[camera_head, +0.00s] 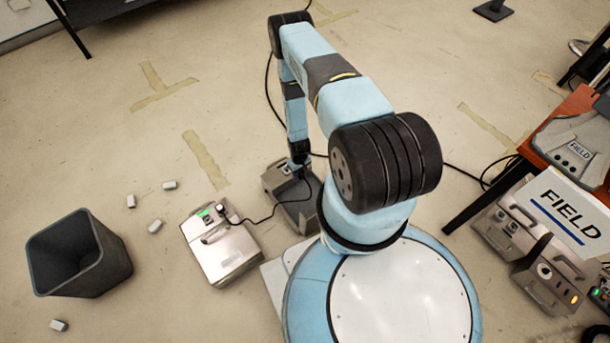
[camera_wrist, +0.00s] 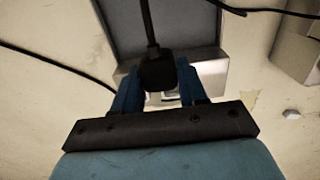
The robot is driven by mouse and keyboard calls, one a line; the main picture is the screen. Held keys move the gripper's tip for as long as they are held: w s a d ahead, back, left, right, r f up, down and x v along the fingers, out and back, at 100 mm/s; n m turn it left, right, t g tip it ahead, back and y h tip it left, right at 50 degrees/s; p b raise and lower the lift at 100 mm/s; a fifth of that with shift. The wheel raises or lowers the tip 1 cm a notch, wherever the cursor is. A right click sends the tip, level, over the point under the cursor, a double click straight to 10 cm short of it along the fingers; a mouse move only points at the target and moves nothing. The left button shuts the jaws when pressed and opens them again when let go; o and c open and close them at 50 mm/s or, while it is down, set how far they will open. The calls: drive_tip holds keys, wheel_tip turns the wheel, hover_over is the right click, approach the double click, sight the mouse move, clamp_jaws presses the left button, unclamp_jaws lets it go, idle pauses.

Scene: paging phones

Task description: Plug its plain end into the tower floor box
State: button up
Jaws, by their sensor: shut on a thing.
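My gripper (camera_head: 299,163) is shut on a black plug (camera_wrist: 158,72), with a blue finger on each side and a black cable running up from it. It is over a metal floor box (camera_head: 274,181) with a dark open lid (camera_head: 301,213). In the wrist view the box's metal face (camera_wrist: 212,78) lies behind and around the plug, with pale socket openings just below it. The plug hides part of that face, so I cannot tell whether its tip is in a socket. I cannot read a name on this box.
A closed metal box (camera_head: 222,248) with a green label and a plugged cable stands to the left. A dark bin (camera_head: 75,255) and several small grey blocks are farther left. A FIELD sign (camera_head: 567,218), metal boxes (camera_head: 545,270) and an orange table (camera_head: 568,108) are right.

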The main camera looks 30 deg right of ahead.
drive_tip(key=w+a, duration=0.2)
drive_tip(key=w, duration=0.6)
drive_tip(key=shift+w, duration=0.15)
drive_tip(key=shift+w+a, duration=0.2)
drive_tip(key=shift+w, duration=0.4)
drive_tip(key=shift+w+a, duration=0.15)
drive_tip(key=shift+w, duration=0.45)
drive_tip(key=shift+f, duration=0.1)
hover_over(286, 170)
drive_tip(key=shift+f, duration=3.45)
drive_tip(key=shift+f, duration=0.55)
